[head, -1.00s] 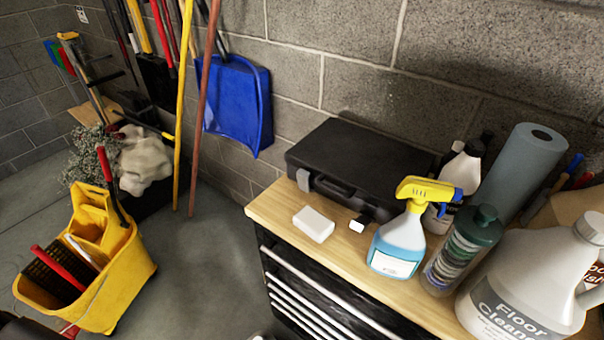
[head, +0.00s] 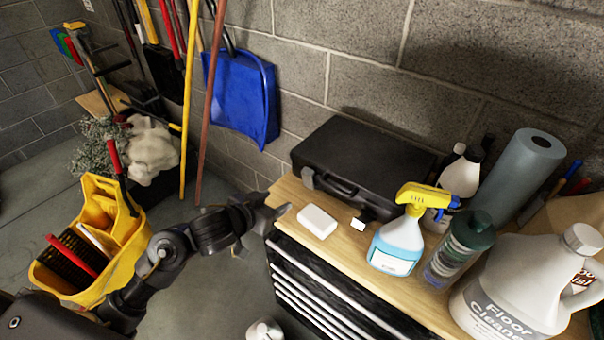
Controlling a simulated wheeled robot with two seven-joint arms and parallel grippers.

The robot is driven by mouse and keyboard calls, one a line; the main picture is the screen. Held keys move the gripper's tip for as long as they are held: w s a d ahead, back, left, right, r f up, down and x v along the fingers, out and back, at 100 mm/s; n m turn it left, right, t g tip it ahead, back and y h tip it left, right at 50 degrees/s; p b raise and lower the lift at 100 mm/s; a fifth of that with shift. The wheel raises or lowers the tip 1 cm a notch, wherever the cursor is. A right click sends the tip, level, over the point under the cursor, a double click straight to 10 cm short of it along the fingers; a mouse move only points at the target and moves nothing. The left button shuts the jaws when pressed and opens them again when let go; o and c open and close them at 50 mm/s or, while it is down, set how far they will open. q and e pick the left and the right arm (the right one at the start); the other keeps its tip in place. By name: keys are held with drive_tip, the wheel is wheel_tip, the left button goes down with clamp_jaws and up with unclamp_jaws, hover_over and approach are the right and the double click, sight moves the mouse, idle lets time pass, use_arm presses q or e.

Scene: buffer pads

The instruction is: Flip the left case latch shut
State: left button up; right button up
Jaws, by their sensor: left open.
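A closed black case (head: 362,160) lies on the wooden top of the drawer cabinet, against the block wall. Its grey left latch (head: 307,178) shows at the front left corner; I cannot tell its exact angle. The case handle (head: 336,187) is on the front side. My left gripper (head: 281,205) is open and empty at the left front edge of the worktop. It is left of and a little nearer than the left latch, apart from it. My right gripper is not in view.
A white block (head: 317,222) and a smaller white piece (head: 358,224) lie in front of the case. A spray bottle (head: 398,245), a dark-capped bottle (head: 459,246) and a floor cleaner jug (head: 515,290) crowd the right. A yellow mop bucket (head: 90,240) stands on the floor at left.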

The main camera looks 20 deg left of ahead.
use_arm(q)
drive_tip(key=h, duration=0.1)
approach(307, 171)
drive_tip(key=shift+m+t, duration=0.3)
drive_tip(key=x, duration=0.2)
drive_tip(key=b+x, duration=0.1)
drive_tip(key=x, duration=0.2)
drive_tip(key=f+x, duration=0.1)
drive_tip(key=x, duration=0.1)
drive_tip(key=shift+w+d+f+b, duration=0.1)
drive_tip(key=shift+d+f+b, duration=0.1)
drive_tip(key=shift+b, duration=0.15)
drive_tip(key=c, duration=1)
drive_tip(key=w+r+g+p, duration=0.1)
drive_tip(key=p, duration=0.7)
drive_tip(key=shift+d+r+g, duration=0.15)
drive_tip(key=shift+g, duration=0.15)
drive_tip(key=shift+w+f+g+y+p, duration=0.15)
drive_tip(key=shift+f+g+y+p, duration=0.15)
drive_tip(key=shift+p, duration=0.3)
